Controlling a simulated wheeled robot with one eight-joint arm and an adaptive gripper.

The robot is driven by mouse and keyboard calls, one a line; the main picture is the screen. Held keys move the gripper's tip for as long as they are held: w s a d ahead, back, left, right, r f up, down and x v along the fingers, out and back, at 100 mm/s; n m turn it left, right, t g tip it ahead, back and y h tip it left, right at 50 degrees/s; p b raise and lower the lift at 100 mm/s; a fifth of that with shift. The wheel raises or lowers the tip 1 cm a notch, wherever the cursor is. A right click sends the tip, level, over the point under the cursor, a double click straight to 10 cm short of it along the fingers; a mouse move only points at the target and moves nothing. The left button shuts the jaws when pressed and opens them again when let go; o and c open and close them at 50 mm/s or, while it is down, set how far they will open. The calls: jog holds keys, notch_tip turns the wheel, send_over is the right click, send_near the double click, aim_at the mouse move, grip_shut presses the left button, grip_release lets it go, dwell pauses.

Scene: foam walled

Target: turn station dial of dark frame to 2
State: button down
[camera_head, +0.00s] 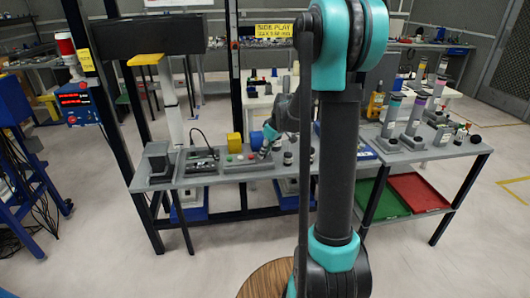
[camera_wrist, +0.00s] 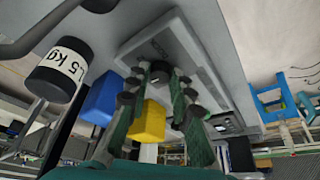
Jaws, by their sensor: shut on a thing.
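The dial (camera_wrist: 160,71) is a dark round knob on a light grey panel (camera_wrist: 200,52) in the wrist view. My gripper (camera_wrist: 163,80) has its green fingers on either side of the knob and is shut on it. The knob's marks and pointer are too small or covered to read. The dial is hidden there. Dark frame posts (camera_head: 236,70) stand around the bench.
A yellow block (camera_wrist: 148,122) and a blue block (camera_wrist: 100,98) are close to my fingers in the wrist view, with a 1.5 kg weight (camera_wrist: 62,72) at left. A side table (camera_head: 425,152) at right holds tall cylinders. Green (camera_head: 385,203) and red (camera_head: 418,191) trays lie below.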

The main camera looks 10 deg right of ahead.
jog(key=m, duration=0.2)
jog(key=m+h, duration=0.1)
jog(key=m, duration=0.1)
jog(key=m+t, duration=0.1)
jog(key=shift+s+a+m+h, duration=0.1)
jog(key=shift+a+m+h, duration=0.2)
jog(key=shift+m+h, duration=0.1)
jog(key=m+h, duration=0.2)
jog(key=m, duration=0.3)
jog(key=shift+a, duration=0.1)
dwell(0.3)
jog(key=c, duration=1.3)
grip_release()
jog(key=v, duration=1.2)
jog(key=shift+a, duration=0.1)
